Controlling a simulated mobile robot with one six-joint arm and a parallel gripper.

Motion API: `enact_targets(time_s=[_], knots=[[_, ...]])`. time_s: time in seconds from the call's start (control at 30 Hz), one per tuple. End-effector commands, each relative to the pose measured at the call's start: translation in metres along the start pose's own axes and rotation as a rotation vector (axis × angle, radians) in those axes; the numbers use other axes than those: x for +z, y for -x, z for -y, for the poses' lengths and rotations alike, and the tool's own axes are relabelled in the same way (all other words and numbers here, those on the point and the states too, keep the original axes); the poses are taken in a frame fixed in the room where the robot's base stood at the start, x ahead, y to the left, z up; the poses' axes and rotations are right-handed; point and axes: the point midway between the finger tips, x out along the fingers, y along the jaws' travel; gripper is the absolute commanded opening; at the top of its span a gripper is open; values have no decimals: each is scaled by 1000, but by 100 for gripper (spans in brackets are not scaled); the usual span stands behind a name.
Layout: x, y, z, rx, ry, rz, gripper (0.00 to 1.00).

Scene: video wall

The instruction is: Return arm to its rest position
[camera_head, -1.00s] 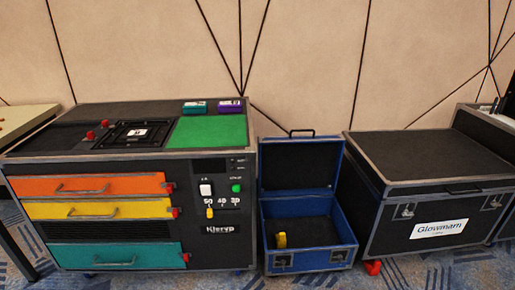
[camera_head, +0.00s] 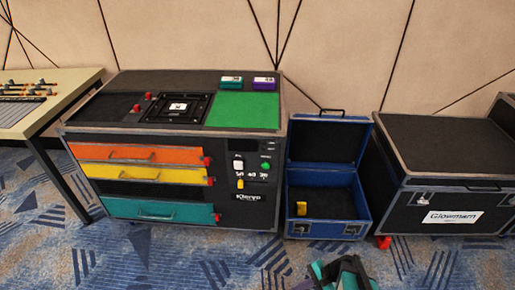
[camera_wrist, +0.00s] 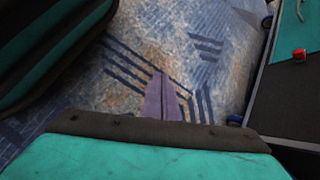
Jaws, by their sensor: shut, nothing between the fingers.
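My gripper (camera_wrist: 162,98) shows in the wrist view as two purple fingers lying together with nothing between them. They point over the patterned carpet, clear of any object. In the head view, a teal and black part of my arm (camera_head: 342,273) shows at the bottom edge, in front of the blue case. The rest of the arm is out of that view.
A black cabinet (camera_head: 77,135) with orange, yellow and teal drawers stands left of centre, all drawers shut. An open blue case (camera_head: 290,205) holds a yellow object (camera_head: 302,210). A closed black case (camera_head: 400,205) stands right, a table (camera_head: 72,85) left. Carpet (camera_head: 150,262) in front is free.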

Motion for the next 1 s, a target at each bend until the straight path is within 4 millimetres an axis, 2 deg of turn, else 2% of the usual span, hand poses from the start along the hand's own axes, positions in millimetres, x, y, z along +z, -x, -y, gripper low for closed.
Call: enact_targets(time_s=[0.03,0.1,0.27,0.5,0.63,0.8,1.0], knots=[[23,8,-2,54,50,1,0],[42,12,-10,130,118,-1,0],[80,26,-29,303,277,-2,0],[129,61,-54,559,520,1,0],[149,84,-64,689,646,5,0],[161,105,-72,807,760,8,0],[162,111,-74,850,799,9,0]])
